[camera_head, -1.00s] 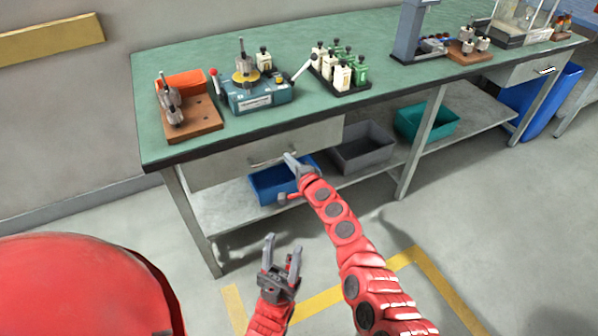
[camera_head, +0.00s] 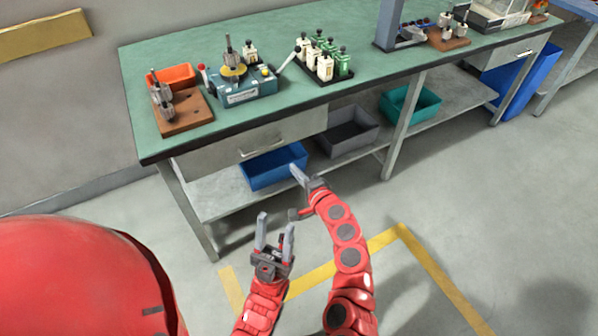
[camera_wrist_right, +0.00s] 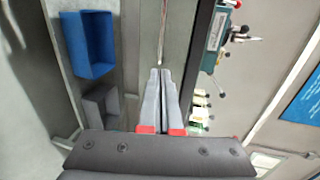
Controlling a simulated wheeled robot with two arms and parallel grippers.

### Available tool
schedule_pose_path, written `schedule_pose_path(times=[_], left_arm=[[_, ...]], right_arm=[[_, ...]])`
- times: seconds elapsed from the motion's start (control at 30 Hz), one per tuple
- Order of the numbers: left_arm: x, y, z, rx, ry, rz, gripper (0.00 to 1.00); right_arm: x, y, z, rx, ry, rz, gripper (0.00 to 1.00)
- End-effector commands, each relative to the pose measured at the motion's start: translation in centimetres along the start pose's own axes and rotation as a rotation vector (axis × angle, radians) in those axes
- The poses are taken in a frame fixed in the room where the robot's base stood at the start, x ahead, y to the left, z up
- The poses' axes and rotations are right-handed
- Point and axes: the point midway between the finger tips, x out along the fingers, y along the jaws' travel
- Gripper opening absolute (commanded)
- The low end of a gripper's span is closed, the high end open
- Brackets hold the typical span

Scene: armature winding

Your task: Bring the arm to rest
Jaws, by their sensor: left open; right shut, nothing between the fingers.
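My right gripper (camera_head: 297,172) is in front of the workbench, below the tabletop and near the drawer and the blue bin. In the right wrist view its two grey fingers (camera_wrist_right: 163,72) lie together with nothing between them. My left gripper (camera_head: 275,222) is lower in the head view, over the floor in front of the bench, with its fingers apart and empty. Neither gripper touches the bench in the head view.
The green workbench (camera_head: 200,58) carries a winding machine (camera_head: 240,88), a wooden holder (camera_head: 184,118) and a rack of bottles (camera_head: 325,62). Its drawer (camera_head: 215,147) is shut. Blue (camera_head: 272,168), grey (camera_head: 345,135) and teal (camera_head: 408,104) bins stand on the shelf. The floor at right is clear.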

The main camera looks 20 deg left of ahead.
Motion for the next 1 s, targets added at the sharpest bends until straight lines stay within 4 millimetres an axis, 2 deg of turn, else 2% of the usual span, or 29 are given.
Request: schedule_pose_path(times=[0.2, 0.47, 0.57, 0.67, 0.77, 0.83, 0.87, 0.9, 0.97, 1.0], left_arm=[[0.1, 0.0, 0.0, 0.0, 0.0, 0.0, 0.5], [0.2, 0.0, 0.0, 0.0, 0.0, 0.0, 0.5], [0.5, 0.0, -0.1, 0.0, 0.0, 0.0, 0.5], [1.2, -0.1, -0.2, 0.0, 0.0, 0.0, 0.5], [2.0, -0.1, -0.3, 0.0, 0.0, 0.0, 0.5], [2.6, -0.1, -0.5, 0.0, 0.0, 0.0, 0.5], [2.9, -0.1, -0.5, 0.0, 0.0, 0.0, 0.5], [3.2, -0.2, -0.5, 0.0, 0.0, 0.0, 0.5], [3.7, -0.2, -0.6, 0.0, 0.0, 0.0, 0.5], [4.1, -0.2, -0.7, 0.0, 0.0, 0.0, 0.5]], right_arm=[[-1.4, 0.1, 0.0, 0.001, 0.0, 0.002, 0.0], [-1.6, 0.3, -0.3, -0.003, 0.011, 0.005, 0.0], [-2.3, 1.3, -2.5, -0.024, 0.091, 0.02, 0.0], [-4.5, 3.3, -7.2, -0.084, 0.264, 0.053, 0.0], [-9.1, 5.4, -13.5, -0.193, 0.515, 0.095, 0.0], [-13.5, 5.9, -17.6, -0.3, 0.7, 0.117, 0.0], [-15.6, 5.8, -19.1, -0.352, 0.777, 0.124, 0.0], [-18.5, 5.5, -20.8, -0.426, 0.88, 0.131, 0.0], [-23.1, 4.4, -22.7, -0.547, 1.027, 0.132, 0.0], [-26.1, 3.1, -23.4, -0.637, 1.124, 0.125, 0.0]])
